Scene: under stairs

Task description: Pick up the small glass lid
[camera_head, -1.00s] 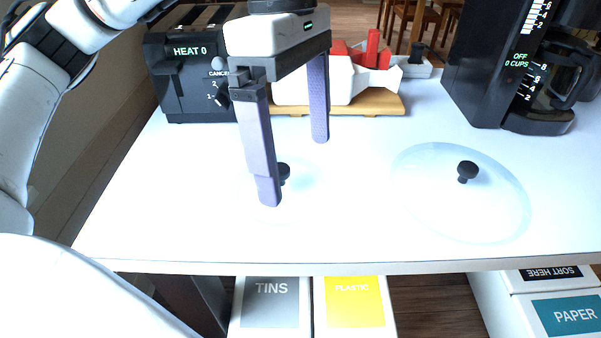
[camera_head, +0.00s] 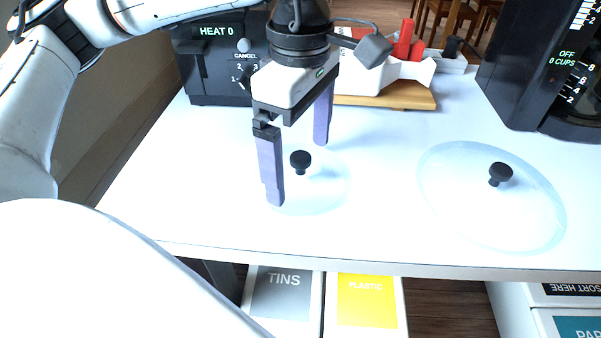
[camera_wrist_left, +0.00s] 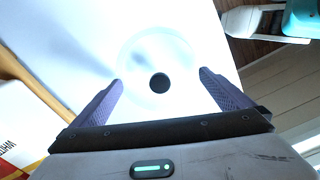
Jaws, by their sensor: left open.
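The small glass lid (camera_head: 325,192) lies flat on the white table, clear with a black knob (camera_head: 300,160) on top. My left gripper (camera_head: 297,175) is open above it, its two purple fingers on either side of the knob in the head view. In the left wrist view the small lid's knob (camera_wrist_left: 159,82) shows between and a little beyond the open fingertips (camera_wrist_left: 160,80). The gripper appears apart from the knob. A larger glass lid (camera_head: 465,215) with its own black knob lies to the right. My right gripper is not in view.
A black toaster (camera_head: 215,75) stands at the back left. A wooden board (camera_head: 390,97) with red and white items is behind the gripper. A black coffee maker (camera_head: 515,75) stands at the back right. The table's front edge (camera_head: 400,267) is near; bins are below.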

